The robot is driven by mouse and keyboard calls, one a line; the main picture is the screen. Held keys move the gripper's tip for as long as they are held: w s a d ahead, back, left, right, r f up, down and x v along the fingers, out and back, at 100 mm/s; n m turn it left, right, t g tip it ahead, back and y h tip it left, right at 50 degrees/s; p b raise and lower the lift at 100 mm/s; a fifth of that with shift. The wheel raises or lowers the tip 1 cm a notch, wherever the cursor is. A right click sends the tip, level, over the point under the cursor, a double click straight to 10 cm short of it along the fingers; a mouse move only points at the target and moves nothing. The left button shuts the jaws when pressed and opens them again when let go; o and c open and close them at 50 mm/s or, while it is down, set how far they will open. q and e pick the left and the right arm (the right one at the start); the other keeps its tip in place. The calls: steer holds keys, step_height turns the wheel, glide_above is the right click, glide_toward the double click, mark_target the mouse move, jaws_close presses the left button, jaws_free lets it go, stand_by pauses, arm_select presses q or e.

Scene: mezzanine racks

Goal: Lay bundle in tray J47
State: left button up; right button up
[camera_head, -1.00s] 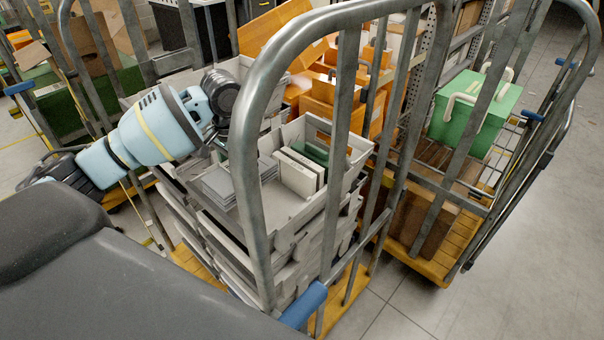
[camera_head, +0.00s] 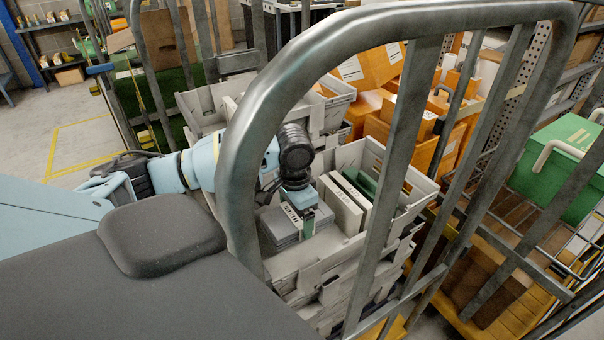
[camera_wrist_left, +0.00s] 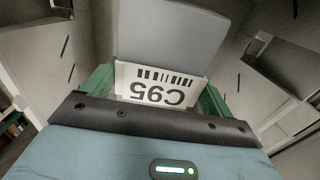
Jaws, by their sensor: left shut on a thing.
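My left gripper (camera_head: 298,222) is low over the top grey tray (camera_head: 345,262) of a stack, at a pile of flat grey slabs (camera_head: 277,232). It is shut on a white piece with a barcode and an upside-down C95 label (camera_wrist_left: 155,85), set between green fingers. A grey slab (camera_wrist_left: 172,35) shows just past this piece in the wrist view. I cannot tell whether the labelled piece is the bundle or part of it. No J47 marking is readable. My right gripper is not in view.
White boxes (camera_head: 345,204) and a green one stand beside the slabs in the tray. A thick grey metal cage frame (camera_head: 262,100) stands in front of the stack. Orange boxes (camera_head: 410,125) are behind; a green case (camera_head: 557,170) sits on the right cart.

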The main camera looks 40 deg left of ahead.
arm_select(q)
steer(key=shift+f, duration=2.55)
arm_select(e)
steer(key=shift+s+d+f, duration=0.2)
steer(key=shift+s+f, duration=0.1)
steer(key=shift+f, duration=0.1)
arm_select(q)
steer(key=shift+f, duration=0.15)
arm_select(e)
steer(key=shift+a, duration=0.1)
arm_select(q)
steer(key=o, duration=0.9)
steer(key=shift+c, duration=0.2)
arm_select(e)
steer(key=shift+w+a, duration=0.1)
arm_select(q)
step_height(320, 180, up, 11)
steer(key=shift+r+p, duration=0.1)
steer(key=shift+p, duration=0.3)
steer(key=shift+r, duration=0.55)
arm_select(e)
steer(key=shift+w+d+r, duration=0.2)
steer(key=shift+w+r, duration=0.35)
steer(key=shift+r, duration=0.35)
